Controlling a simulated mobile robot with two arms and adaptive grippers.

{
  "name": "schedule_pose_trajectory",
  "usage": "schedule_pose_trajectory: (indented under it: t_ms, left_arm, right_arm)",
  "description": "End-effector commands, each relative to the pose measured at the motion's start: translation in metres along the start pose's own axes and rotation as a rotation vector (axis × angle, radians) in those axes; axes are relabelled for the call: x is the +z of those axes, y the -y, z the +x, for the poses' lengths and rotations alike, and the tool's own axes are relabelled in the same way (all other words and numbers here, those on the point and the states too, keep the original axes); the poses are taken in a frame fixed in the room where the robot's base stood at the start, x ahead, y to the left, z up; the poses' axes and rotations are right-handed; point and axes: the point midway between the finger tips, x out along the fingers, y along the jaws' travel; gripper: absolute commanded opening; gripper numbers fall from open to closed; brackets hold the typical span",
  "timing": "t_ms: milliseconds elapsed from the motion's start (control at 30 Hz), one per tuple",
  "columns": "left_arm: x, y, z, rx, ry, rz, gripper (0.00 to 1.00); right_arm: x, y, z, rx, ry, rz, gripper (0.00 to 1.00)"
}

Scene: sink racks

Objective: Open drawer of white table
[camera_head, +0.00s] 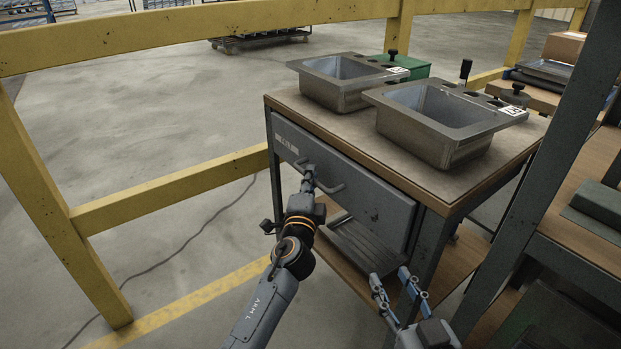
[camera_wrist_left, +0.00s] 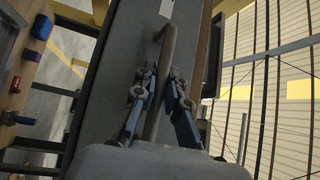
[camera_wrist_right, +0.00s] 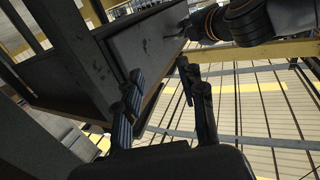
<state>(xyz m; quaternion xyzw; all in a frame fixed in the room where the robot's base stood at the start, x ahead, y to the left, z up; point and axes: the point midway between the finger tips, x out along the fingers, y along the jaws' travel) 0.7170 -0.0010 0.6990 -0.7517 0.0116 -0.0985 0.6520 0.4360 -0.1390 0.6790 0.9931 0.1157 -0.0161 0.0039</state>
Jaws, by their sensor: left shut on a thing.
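The table (camera_head: 345,125) has a wood-edged top and a grey metal drawer (camera_head: 375,190) below it, with a bar handle (camera_head: 332,187) on its front. The drawer front sits close under the top; I cannot tell whether there is a small gap. My left gripper (camera_head: 309,178) is at the handle. In the left wrist view its fingers are shut on the handle (camera_wrist_left: 168,50), which runs between them. My right gripper (camera_head: 395,283) is open and empty, low in front of the table's right end. The drawer front also shows in the right wrist view (camera_wrist_right: 147,45).
Two metal sinks (camera_head: 445,118) (camera_head: 343,82) stand on the tabletop. A yellow railing (camera_head: 170,190) runs along the left and behind. A dark shelf post (camera_head: 535,175) rises close on the right. A lower wooden shelf (camera_head: 350,270) lies under the drawer.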

Motion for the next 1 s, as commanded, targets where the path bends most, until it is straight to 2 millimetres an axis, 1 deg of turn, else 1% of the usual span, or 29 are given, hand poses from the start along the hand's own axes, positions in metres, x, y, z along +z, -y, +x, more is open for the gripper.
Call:
schedule_pose_trajectory:
  t_ms: [267,467,567,667,700,767,800,900,1000]
  left_arm:
    - [0.002,0.0,-0.002,0.001,0.0,0.0,0.0]
    - [0.013,0.004,-0.013,0.003,0.0,0.001,0.0]
    - [0.022,0.007,-0.023,0.003,0.0,0.003,0.0]
    - [0.034,0.01,-0.035,0.005,0.001,0.002,0.0]
    - [0.039,0.012,-0.04,0.004,0.001,0.002,0.0]
    - [0.047,0.014,-0.048,0.004,0.001,0.003,0.0]
    - [0.052,0.015,-0.053,0.005,0.001,0.002,0.0]
    - [0.066,0.019,-0.067,0.005,0.001,0.001,0.0]
    - [0.079,0.021,-0.08,0.005,0.001,0.002,0.0]
  right_arm:
    - [0.001,0.0,0.0,0.0,0.014,0.0,0.4]
    - [0.034,-0.006,-0.009,0.013,0.202,-0.003,0.4]
    - [0.058,-0.009,-0.021,0.021,0.35,-0.003,0.4]
    - [0.086,-0.014,-0.042,0.032,0.526,-0.002,0.4]
    - [0.096,-0.016,-0.052,0.037,0.598,-0.002,0.4]
    - [0.11,-0.018,-0.068,0.044,0.705,0.0,0.4]
    - [0.119,-0.019,-0.08,0.048,0.773,0.001,0.4]
    - [0.136,-0.022,-0.11,0.057,0.933,0.005,0.4]
    - [0.147,-0.024,-0.139,0.067,1.077,0.01,0.4]
